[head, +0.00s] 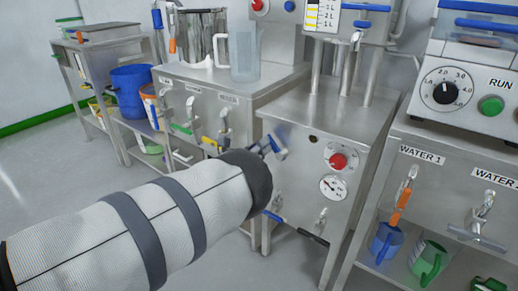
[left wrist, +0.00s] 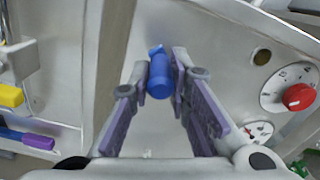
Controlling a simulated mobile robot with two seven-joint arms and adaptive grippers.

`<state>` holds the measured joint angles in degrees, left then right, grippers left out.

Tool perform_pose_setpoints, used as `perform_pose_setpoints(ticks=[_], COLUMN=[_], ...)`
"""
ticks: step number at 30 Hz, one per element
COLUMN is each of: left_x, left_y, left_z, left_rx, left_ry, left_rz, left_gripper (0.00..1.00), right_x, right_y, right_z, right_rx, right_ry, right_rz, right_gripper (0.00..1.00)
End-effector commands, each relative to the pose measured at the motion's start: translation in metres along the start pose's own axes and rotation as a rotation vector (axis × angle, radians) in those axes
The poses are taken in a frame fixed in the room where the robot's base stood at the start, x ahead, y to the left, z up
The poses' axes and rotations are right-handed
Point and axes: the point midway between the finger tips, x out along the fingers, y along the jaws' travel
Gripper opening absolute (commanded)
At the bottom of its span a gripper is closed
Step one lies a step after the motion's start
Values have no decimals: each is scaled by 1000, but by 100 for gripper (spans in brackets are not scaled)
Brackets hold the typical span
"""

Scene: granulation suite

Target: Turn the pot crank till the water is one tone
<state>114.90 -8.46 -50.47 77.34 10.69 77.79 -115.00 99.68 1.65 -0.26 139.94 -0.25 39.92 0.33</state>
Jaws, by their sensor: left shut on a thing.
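My left gripper (head: 270,147) reaches in from the left to the front of a steel cabinet (head: 300,172), with its wrist hiding part of that front. In the left wrist view, the gripper (left wrist: 161,68) is shut on a short blue handle (left wrist: 160,80), held between the two fingertips. The handle points out toward the camera. What it joins to is hidden, so I cannot tell for certain that it is the pot crank. A steel pot (head: 203,38) stands on the bench at back left. I cannot see any water surface or its tone. My right gripper is out of view.
A red knob (head: 338,161) and a gauge (head: 333,187) sit right of the gripper. A clear jug (head: 244,55) stands beside the pot. Taps line the bench front. A WATER 1 tap (head: 405,185) is at right. Open floor lies left.

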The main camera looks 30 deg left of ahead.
Motion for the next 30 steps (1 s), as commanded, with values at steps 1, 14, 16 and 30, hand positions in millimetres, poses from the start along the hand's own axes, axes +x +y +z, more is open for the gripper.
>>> perform_pose_setpoints(ticks=[1,14,16,30], left_x=[0,0,0,-53], left_y=[0,0,0,0], left_z=[1,0,0,-1], left_rx=[3,3,2,4], left_ry=[-1,0,0,4], left_rz=[0,0,0,5], left_gripper=[0,38,38,38], right_x=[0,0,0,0], right_y=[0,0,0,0], right_z=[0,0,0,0], right_rx=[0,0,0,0], right_ry=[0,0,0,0], right_rz=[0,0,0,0], right_gripper=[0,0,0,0])
